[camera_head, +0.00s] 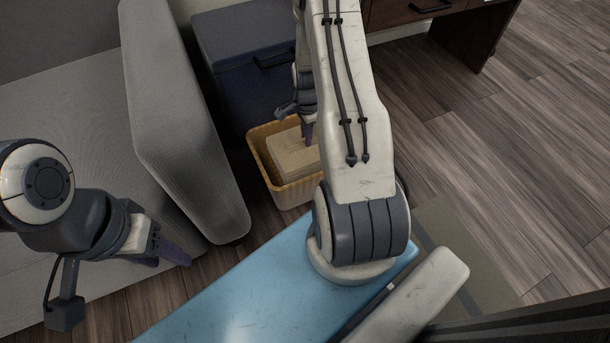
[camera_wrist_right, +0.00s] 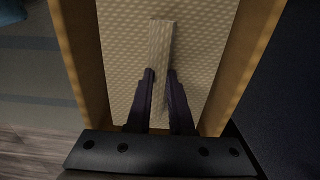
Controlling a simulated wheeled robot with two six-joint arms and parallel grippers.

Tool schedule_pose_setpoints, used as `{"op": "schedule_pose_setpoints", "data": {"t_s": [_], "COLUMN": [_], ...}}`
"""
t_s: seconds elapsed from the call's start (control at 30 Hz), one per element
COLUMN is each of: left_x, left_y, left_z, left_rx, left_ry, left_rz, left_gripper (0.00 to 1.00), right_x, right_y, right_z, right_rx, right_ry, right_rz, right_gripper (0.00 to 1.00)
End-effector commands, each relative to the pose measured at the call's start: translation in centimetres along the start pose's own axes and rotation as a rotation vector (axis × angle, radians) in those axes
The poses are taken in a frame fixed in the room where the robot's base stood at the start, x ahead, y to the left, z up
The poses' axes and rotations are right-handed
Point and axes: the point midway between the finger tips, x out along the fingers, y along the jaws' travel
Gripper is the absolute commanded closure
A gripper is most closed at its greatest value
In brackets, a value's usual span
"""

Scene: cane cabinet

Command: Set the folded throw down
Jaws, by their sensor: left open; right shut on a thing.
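The folded throw (camera_head: 290,158) is a pale beige block inside the yellow basket (camera_head: 287,192). In the right wrist view a narrow raised beige strip of the throw (camera_wrist_right: 160,42) stands between the dark fingers. My right gripper (camera_head: 306,132) reaches down into the basket and is shut on the throw; the forearm hides part of it. The right gripper also shows in its wrist view (camera_wrist_right: 160,85), with basket walls on both sides. I cannot tell whether the throw's underside touches the basket floor. My left gripper (camera_head: 176,253) is open and empty, low at the left.
A dark wooden cabinet (camera_head: 400,12) is at the back right. Wooden floor (camera_head: 500,140) is clear on the right.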

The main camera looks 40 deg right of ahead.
Motion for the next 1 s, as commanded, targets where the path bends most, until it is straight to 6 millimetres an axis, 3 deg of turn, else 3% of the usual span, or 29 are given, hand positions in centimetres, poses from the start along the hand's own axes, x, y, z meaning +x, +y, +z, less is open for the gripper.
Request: {"op": "schedule_pose_setpoints", "data": {"t_s": [0.33, 0.7, 1.0], "left_x": [4.1, 7.1, 7.2], "left_y": [-0.3, -0.5, -0.5], "left_z": [0.2, 0.4, 0.4], "left_rx": [0.000, 0.000, 0.000], "left_ry": [0.000, 0.000, 0.000], "left_rz": [0.000, 0.000, 0.000], "left_gripper": [0.50, 0.50, 0.50], "right_x": [5.7, 10.0, 10.3], "right_y": [-0.1, -0.2, -0.2], "right_z": [0.1, 0.2, 0.2], "right_rx": [-0.002, -0.004, -0.004], "right_ry": [0.000, 0.000, 0.001], "right_rz": [-0.001, -0.001, -0.002], "right_gripper": [1.00, 1.00, 1.00]}}
